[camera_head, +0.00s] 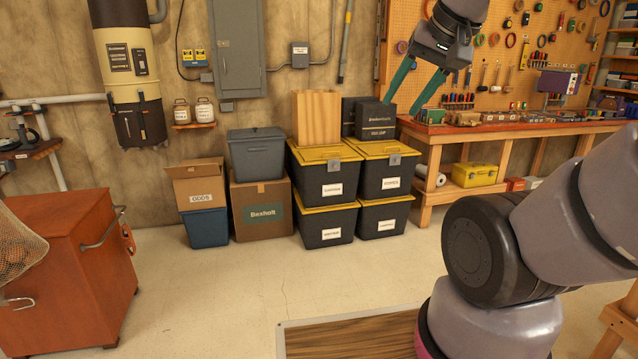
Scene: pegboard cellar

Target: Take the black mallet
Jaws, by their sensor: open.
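I cannot make out a black mallet for certain in the head view. Several small hand tools (497,74) hang on the pegboard (590,35) at the upper right, too small to tell apart. My gripper (401,107) is raised at the upper middle, with its two teal fingers pointing down and left. The fingers are apart and nothing shows between them. In the picture they overlap the left edge of the pegboard and the dark boxes behind; how far off these are I cannot tell.
A wooden workbench (440,150) holding tools runs along the right wall. Black bins with yellow lids (325,154) stand stacked by the back wall, beside cardboard boxes (264,192). A red cabinet (70,270) stands at left. The middle floor (220,285) is clear.

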